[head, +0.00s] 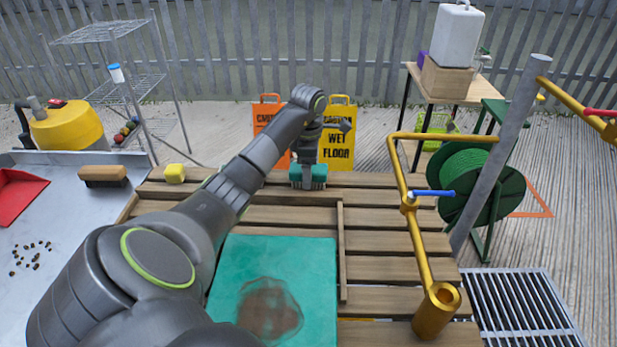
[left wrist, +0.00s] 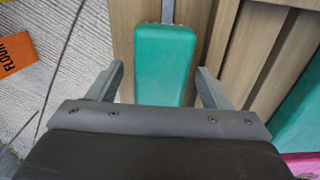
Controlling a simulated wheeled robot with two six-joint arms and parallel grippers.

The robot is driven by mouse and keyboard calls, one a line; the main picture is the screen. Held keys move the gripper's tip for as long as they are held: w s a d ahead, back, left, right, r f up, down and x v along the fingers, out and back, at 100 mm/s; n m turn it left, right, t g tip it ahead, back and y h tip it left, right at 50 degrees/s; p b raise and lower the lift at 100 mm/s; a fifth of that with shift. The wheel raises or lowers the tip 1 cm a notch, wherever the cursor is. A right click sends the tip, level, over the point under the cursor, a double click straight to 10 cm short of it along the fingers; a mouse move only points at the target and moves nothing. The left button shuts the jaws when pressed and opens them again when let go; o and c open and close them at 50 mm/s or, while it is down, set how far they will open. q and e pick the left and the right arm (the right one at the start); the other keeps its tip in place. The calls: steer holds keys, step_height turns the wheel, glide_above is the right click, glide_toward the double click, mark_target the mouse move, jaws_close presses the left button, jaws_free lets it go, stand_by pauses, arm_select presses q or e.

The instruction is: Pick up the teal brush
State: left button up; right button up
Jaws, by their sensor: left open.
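In the left wrist view the teal brush (left wrist: 164,66) lies between the two spread fingers, with a gap on both sides. My left gripper (head: 306,172) is open, pointing down over the brush. The left gripper also shows in the wrist view (left wrist: 160,84). The near end of the brush is partly hidden by my gripper body. My right gripper is not in view.
A teal mat (head: 310,262) with a brown stain lies on the slats. A yellow sponge (head: 174,173) and a brown brush (head: 103,176) are to the left. A brass pipe (head: 416,230) with a blue handle rises at right. Wet-floor signs (head: 340,145) stand behind the table.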

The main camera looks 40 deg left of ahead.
arm_select(q)
steer(key=shift+c, duration=0.2)
